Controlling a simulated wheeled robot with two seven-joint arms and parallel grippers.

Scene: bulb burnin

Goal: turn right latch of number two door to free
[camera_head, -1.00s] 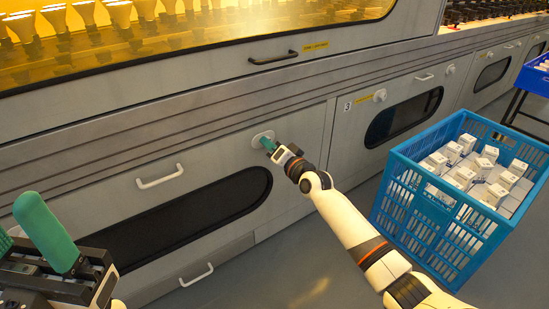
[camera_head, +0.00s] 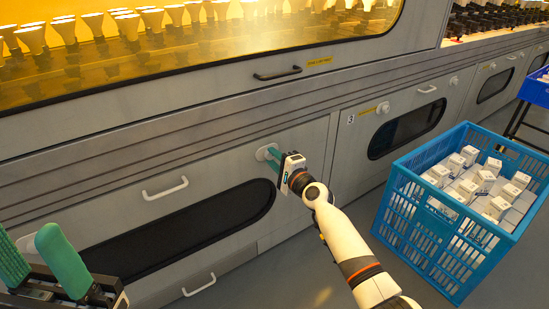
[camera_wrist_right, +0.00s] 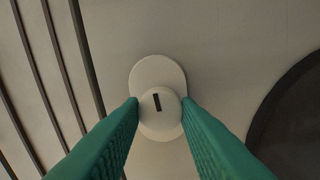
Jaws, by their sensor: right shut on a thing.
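No number is readable on this door. In the right wrist view, the latch knob (camera_wrist_right: 160,113) has a dark slot, nearly upright and slightly tilted. My right gripper (camera_head: 271,154) is at the latch, its green fingers shut on either side of the knob (camera_wrist_right: 160,104). The fingers partly hide the latch in the head view. My left gripper (camera_head: 25,240) is at the lower left, its green fingers apart and empty, away from the door.
The door has a white handle (camera_head: 165,189) and a long dark window (camera_head: 180,228). A door marked 3 (camera_head: 402,125) is to the right. A blue crate (camera_head: 418,222) of white boxes stands on the floor right of my right arm. Glowing bulbs (camera_head: 90,25) sit behind glass above.

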